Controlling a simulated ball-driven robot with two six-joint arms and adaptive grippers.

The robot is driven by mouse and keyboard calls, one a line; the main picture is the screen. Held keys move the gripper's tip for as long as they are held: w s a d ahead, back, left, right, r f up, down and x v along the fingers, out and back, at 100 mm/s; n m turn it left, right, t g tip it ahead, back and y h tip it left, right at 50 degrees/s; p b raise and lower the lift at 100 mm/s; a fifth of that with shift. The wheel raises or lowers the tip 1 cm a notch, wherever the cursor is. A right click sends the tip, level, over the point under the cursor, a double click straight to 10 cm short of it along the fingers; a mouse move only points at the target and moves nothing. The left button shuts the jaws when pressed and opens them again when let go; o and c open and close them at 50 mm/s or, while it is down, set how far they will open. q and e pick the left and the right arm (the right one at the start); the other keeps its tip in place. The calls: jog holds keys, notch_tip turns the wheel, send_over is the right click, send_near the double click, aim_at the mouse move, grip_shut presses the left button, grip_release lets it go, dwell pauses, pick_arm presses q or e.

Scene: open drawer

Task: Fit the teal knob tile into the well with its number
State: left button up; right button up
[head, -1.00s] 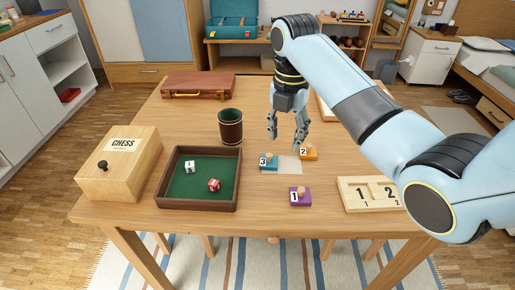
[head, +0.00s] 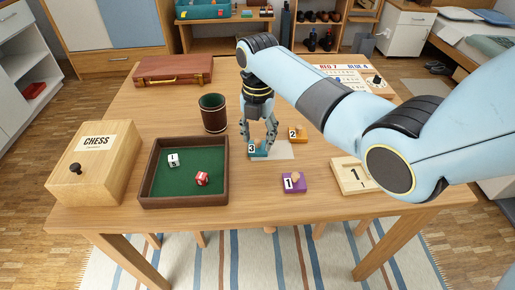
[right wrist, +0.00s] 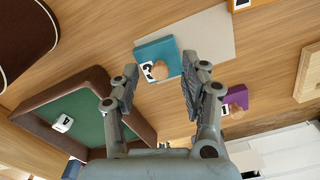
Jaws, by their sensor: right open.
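The teal knob tile (head: 260,153) lies on the table and bears a 3 and a small wooden knob. In the right wrist view the teal tile (right wrist: 150,50) lies ahead, its round knob between the fingertips in the picture. My right gripper (head: 259,141) is open above the tile, fingers pointing down; I cannot tell whether they touch it. The same gripper (right wrist: 160,66) shows empty in the wrist view. The wooden well board (head: 350,186) stands at the right; a well marked 1 shows, and my right arm hides much of the rest. My left gripper is out of view.
An orange tile 2 (head: 298,136) and a purple tile 1 (head: 293,183) lie near a pale sheet (head: 283,153). A dice tray (head: 143,178), brown cup (head: 213,114) and chess box (head: 94,170) stand left. Bare table lies between the purple tile and the board.

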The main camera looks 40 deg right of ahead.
jog(key=shift+f, duration=0.4)
jog(key=shift+c, duration=2.7)
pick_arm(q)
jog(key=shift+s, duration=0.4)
pick_arm(e)
grip_shut()
